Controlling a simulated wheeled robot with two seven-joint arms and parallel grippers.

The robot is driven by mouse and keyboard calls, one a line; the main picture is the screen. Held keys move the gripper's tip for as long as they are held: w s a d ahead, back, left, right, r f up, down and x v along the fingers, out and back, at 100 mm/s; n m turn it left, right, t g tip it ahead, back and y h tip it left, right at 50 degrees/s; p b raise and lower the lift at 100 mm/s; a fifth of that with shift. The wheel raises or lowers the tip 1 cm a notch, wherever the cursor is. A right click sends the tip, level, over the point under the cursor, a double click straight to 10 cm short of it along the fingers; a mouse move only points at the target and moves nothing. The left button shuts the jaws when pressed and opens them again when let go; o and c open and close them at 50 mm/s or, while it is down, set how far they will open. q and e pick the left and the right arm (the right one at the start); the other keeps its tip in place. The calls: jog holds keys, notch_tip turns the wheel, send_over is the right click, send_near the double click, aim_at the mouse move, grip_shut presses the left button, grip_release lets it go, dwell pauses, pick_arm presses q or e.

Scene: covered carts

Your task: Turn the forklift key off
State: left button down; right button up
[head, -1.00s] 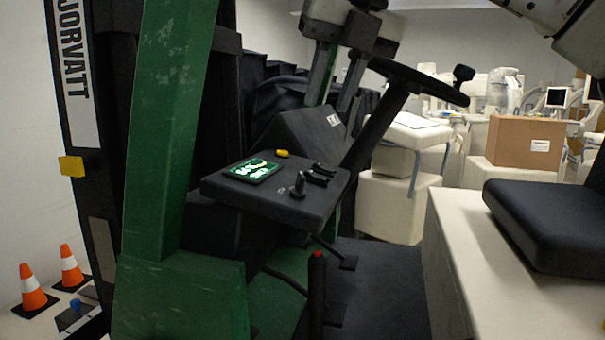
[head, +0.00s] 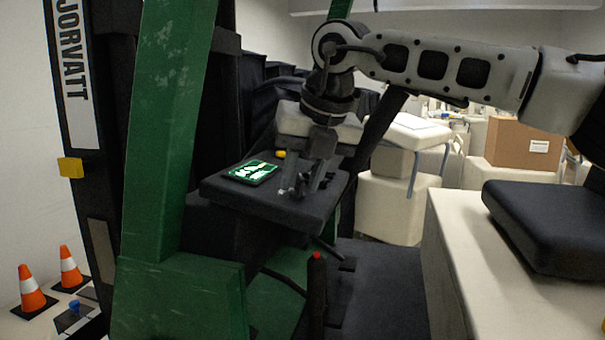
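The forklift's dark control panel (head: 235,198) juts out beside the green mast post. It carries a lit green display (head: 253,172) and a yellow button (head: 280,154). The small upright key (head: 299,187) stands near the panel's front edge, partly hidden by my fingers. My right gripper (head: 304,188) comes in from the right and points down over the panel. Its two fingers are apart, with the tips down at the key, one to each side as far as I can see. Whether they touch it is unclear. My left gripper is not in view.
The steering column (head: 378,130) rises behind my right gripper; my arm covers the wheel. A red-tipped lever (head: 317,285) stands in front of the panel. The black seat (head: 545,225) is at the right. Traffic cones (head: 30,290) stand at the lower left.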

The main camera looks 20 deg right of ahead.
grip_shut()
